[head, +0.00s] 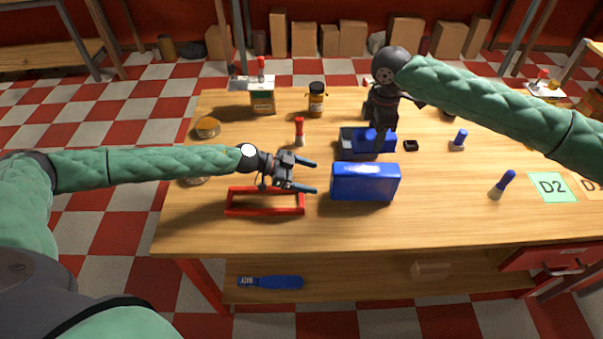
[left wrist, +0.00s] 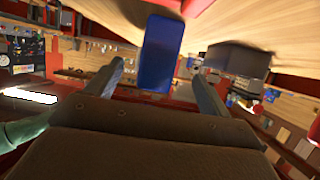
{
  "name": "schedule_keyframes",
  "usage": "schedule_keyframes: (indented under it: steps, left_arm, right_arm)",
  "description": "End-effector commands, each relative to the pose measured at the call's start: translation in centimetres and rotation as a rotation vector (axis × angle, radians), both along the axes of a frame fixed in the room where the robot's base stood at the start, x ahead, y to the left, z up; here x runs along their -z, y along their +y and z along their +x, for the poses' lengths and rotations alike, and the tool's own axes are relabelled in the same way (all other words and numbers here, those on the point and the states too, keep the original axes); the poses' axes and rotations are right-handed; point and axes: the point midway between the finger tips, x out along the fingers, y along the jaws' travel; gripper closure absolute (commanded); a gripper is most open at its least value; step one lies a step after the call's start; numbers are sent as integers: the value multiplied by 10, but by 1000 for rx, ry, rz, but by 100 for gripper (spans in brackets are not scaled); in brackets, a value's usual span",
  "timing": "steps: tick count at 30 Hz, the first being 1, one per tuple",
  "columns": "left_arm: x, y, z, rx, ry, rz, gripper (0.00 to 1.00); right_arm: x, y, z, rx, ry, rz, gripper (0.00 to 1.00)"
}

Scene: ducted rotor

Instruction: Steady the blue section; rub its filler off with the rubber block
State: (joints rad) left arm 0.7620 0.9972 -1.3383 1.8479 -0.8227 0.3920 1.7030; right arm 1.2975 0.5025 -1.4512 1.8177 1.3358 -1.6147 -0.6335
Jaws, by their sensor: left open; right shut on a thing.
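The blue section (head: 365,183) stands as a glossy block near the middle front of the table. Filler on it cannot be made out. My left gripper (head: 313,177) is open just left of it, its two fingers pointing at it and apart from it. In the left wrist view the blue section (left wrist: 162,50) shows ahead, between the open fingers (left wrist: 158,72). My right gripper (head: 382,135) points down into a blue tray (head: 352,153) behind the section. It is shut on a dark thing, probably the rubber block, mostly hidden by the gripper.
A red frame (head: 265,211) lies under my left gripper. Blue-topped bottles (head: 503,184) and a green D2 card (head: 552,187) are at the right. The front table edge is clear.

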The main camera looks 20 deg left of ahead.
Motion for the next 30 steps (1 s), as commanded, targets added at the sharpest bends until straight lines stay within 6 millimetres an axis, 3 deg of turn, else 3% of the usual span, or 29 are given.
schedule_keyframes:
  steps: [15,22,30]
  left_arm:
    - [30,-71,20,0,-3,-1,19]
    - [36,-86,24,-1,-2,-1,19]
    - [38,-88,25,-2,-2,0,19]
  right_arm:
    - [0,0,0,0,0,0,73]
    - [0,0,0,0,0,0,73]
    - [0,0,0,0,0,0,73]
